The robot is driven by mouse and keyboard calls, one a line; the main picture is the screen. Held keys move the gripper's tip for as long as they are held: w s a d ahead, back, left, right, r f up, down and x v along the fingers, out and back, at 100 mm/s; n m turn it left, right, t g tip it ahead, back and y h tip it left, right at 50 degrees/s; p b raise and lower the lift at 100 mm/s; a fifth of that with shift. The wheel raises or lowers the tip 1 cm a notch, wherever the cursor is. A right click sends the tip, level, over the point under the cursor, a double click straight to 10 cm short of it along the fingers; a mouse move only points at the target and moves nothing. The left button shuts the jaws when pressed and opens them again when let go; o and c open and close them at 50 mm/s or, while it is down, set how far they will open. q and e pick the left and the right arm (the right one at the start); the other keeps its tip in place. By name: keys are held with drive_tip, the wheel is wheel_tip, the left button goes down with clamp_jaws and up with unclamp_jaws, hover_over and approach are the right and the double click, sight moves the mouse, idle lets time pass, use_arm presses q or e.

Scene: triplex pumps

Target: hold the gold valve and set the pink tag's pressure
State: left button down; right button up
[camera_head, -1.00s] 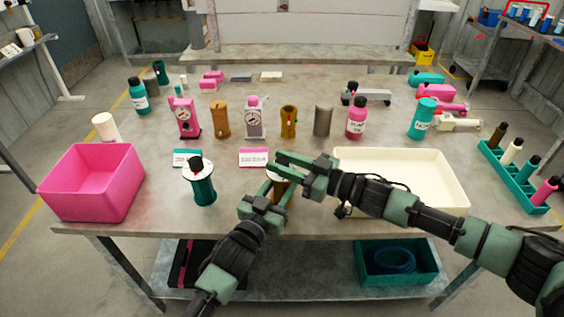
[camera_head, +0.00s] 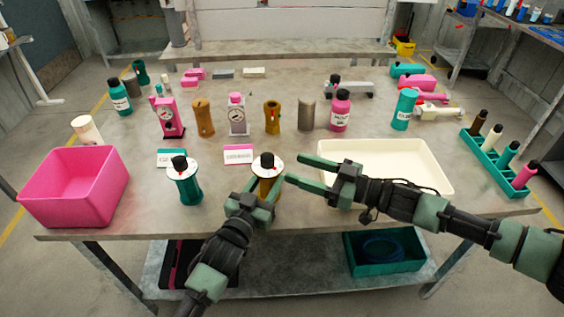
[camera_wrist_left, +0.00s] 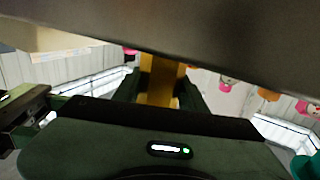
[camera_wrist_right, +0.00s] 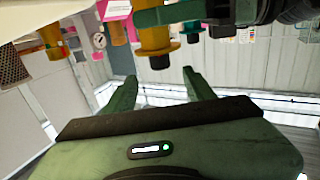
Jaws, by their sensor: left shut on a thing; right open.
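The gold valve (camera_head: 268,174) stands upright near the table's front edge, with a white dial and black knob on top. My left gripper (camera_head: 264,189) is shut around its body, whose gold column shows between the fingers in the left wrist view (camera_wrist_left: 162,82). My right gripper (camera_head: 297,169) is open and empty just right of the valve, apart from it. In the right wrist view the valve (camera_wrist_right: 156,38) appears inverted beyond the open fingers. The pink tag (camera_head: 238,154), a white card with pink edging, lies behind the valve. Its writing is too small to read.
A teal valve (camera_head: 185,185) and teal tag (camera_head: 171,157) are at left. A pink bin (camera_head: 75,187) and a cream tray (camera_head: 435,181) flank the front. Pink (camera_head: 167,118) and grey (camera_head: 237,122) gauge units, bottles and cylinders stand behind. A teal rack (camera_head: 498,165) is at right.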

sight(264, 154)
drive_tip(key=v, duration=0.2)
drive_tip(key=shift+s+d, duration=0.2)
drive_tip(key=shift+d, duration=0.15)
drive_tip(key=s+a+r+m+t+h, duration=0.1)
drive_tip(key=a+r+m+t, duration=0.15)
drive_tip(key=a, duration=0.35)
drive_tip(key=s+a+r+m+t+h, duration=0.1)
drive_tip(key=a+r+t, duration=0.1)
drive_tip(key=a+t, duration=0.35)
drive_tip(key=d+f+m+h, duration=0.4)
drive_tip(key=d+h, duration=0.1)
drive_tip(key=h, duration=0.1)
drive_tip(key=x, duration=1.1)
drive_tip(key=shift+w+a+f, duration=0.25)
drive_tip(key=shift+a+f, duration=0.15)
drive_tip(key=shift+n+g, duration=0.25)
drive_tip(key=shift+g, duration=0.05)
clamp_jaws()
